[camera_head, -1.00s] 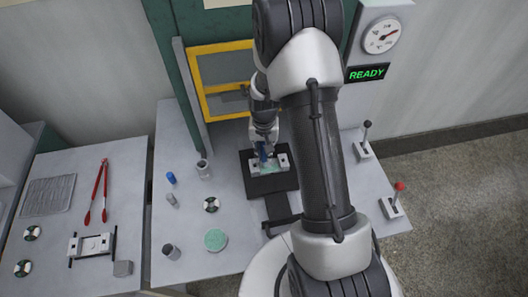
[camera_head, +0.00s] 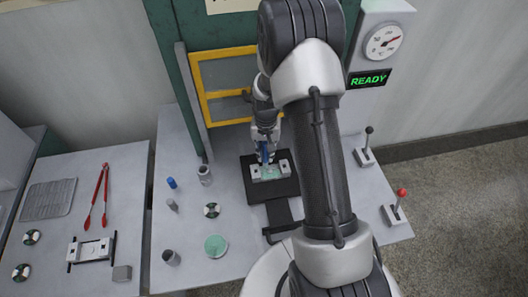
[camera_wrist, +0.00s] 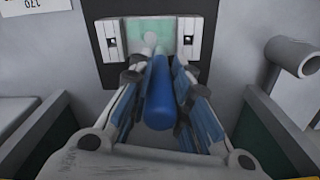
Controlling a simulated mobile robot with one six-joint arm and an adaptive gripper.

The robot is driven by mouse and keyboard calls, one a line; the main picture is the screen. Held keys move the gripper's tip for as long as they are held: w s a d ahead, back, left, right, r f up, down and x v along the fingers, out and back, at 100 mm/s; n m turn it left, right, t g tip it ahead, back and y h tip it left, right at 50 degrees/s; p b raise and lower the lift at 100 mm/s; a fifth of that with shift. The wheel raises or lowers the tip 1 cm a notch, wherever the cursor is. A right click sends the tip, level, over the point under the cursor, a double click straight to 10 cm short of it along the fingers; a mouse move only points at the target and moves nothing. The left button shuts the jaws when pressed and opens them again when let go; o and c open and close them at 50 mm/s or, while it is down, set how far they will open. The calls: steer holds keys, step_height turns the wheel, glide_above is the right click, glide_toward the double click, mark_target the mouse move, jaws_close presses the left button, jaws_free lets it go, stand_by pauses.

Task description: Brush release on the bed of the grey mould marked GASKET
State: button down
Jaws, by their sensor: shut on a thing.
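My gripper (camera_head: 266,151) is shut on a blue-handled brush, whose blue handle (camera_wrist: 160,98) lies between the fingers in the wrist view. A grey mould (camera_head: 254,175) sits on a black plate (camera_head: 284,191) on the middle table; it also shows in the wrist view (camera_wrist: 110,40). Its bed (camera_wrist: 135,32) is pale green between two end blocks. The brush's pale tip (camera_wrist: 150,42) is over the near part of the bed. I cannot tell whether it touches. No marking on the mould is readable.
A second mould (camera_head: 90,250) with black handles lies on the left table near red tongs (camera_head: 99,197). Small cylinders, a green disc (camera_head: 216,246) and a marked disc (camera_head: 211,210) stand left of the plate. A yellow-framed guard (camera_head: 195,90) rises behind. The display reads READY (camera_head: 368,79).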

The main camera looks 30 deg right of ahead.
steer(key=shift+s+d+f, duration=0.1)
steer(key=shift+s+d, duration=0.15)
steer(key=shift+d, duration=0.35)
steer(key=shift+d, duration=0.15)
steer(key=shift+s+d, duration=0.3)
steer(key=shift+d, duration=0.45)
steer(key=shift+w+a, duration=0.2)
steer(key=shift+a, duration=0.3)
steer(key=shift+w+a, duration=0.15)
steer(key=shift+a, duration=0.3)
steer(key=shift+w+a+b, duration=0.3)
steer(key=shift+a, duration=0.6)
